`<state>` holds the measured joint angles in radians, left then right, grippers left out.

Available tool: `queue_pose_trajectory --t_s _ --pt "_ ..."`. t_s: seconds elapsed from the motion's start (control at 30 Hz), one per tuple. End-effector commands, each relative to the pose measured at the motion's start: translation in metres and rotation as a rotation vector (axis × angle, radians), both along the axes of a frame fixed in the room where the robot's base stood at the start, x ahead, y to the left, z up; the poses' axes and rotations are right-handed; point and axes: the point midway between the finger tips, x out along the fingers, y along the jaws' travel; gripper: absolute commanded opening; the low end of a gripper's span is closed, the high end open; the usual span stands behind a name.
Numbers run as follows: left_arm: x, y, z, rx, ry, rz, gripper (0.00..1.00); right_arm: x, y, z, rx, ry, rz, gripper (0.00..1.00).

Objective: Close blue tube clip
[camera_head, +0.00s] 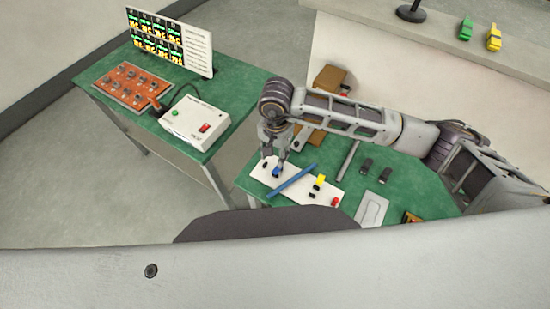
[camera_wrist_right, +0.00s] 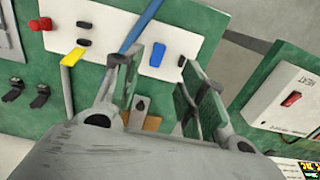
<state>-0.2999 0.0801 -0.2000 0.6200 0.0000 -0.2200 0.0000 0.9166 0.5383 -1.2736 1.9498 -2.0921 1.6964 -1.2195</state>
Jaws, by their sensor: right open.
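A small blue clip (camera_head: 276,172) sits on the white board (camera_head: 262,165) at the left end of the green table. It also shows in the right wrist view as a blue block (camera_wrist_right: 157,54) standing on the board. A long blue bar (camera_head: 293,180) crosses the board beside it; it shows in the wrist view too (camera_wrist_right: 136,27). My right gripper (camera_head: 274,161) points down over the blue clip. In the wrist view its two fingers (camera_wrist_right: 162,70) are apart with nothing held between them, and the blue clip appears just beyond the gap. I cannot tell whether they touch it. My left gripper is not in view.
A yellow lever (camera_head: 319,181) and a red knob (camera_head: 335,201) are on the same board, right of the bar. Black clips (camera_head: 376,170) lie on the green table. A second green table at left holds a white box (camera_head: 195,122) and an orange board (camera_head: 130,86).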

Motion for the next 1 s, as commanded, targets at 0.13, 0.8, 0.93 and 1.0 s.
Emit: queue_pose_trajectory --t_s 0.13,0.8,0.93,1.0 --pt "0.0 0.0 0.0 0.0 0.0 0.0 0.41 0.0 0.0 0.008 -0.001 -0.001 0.001 0.41" --pt "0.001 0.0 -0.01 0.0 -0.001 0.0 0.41 0.007 -0.003 0.006 -0.003 -0.016 -0.003 0.0" --pt "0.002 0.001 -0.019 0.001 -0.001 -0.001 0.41 0.015 -0.01 0.001 -0.01 -0.032 -0.016 0.0" --pt "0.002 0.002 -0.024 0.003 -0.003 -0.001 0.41 0.021 -0.016 0.001 -0.012 -0.043 -0.027 0.0"
